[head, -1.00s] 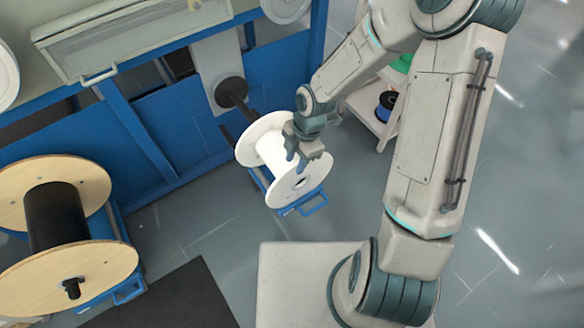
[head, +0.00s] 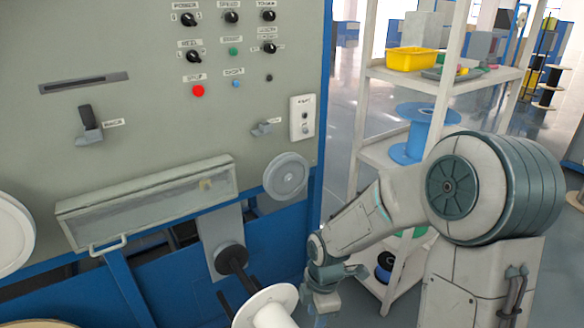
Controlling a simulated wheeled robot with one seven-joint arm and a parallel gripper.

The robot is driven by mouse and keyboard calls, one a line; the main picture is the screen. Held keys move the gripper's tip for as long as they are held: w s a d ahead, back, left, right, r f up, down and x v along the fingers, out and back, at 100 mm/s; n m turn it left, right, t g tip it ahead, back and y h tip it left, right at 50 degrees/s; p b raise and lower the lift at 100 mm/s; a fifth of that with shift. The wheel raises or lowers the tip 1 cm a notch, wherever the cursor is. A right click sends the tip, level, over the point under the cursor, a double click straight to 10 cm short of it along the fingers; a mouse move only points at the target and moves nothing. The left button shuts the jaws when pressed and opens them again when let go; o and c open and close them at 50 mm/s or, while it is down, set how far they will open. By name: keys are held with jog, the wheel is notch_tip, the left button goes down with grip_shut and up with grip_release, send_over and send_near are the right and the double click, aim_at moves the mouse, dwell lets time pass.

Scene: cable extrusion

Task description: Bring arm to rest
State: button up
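My arm reaches in from the right in the head view, its elbow raised and the forearm sloping down to the left. My gripper (head: 330,302) is low in the picture, beside the right rim of a white spool (head: 274,308). The lower part of the gripper is cut off by the bottom edge, so its fingertips and any gap between them are unclear. I cannot tell if it touches the spool. Only the top of the spool shows, in front of the blue machine frame.
A grey control panel (head: 180,30) with knobs and buttons fills the left, with a clear-covered box (head: 150,200) below it. A white shelf (head: 395,150) stands behind my arm, holding a yellow bin (head: 411,60) and a blue spool (head: 420,130). Open floor lies behind the shelf.

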jog(key=s+d+r+m+t+p, duration=0.1)
jog(key=s+d+r+m+p, duration=0.2)
jog(key=r+m, duration=0.4)
jog(key=s+d+r+m+t+p, duration=0.1)
jog(key=s+d+r+m+p, duration=0.2)
jog(key=r+m, duration=0.4)
jog(key=s+d+r+m+t+p, duration=0.1)
jog(key=s+d+r+m+p, duration=0.2)
jog(key=r+m, duration=0.4)
notch_tip(320, 180, up, 7)
jog(key=shift+s+f+t+h+p, duration=0.1)
jog(key=shift+s+t+h+p, duration=0.25)
jog(key=shift+s, duration=0.5)
jog(key=shift+s+d, duration=0.1)
jog(key=shift+d, duration=0.05)
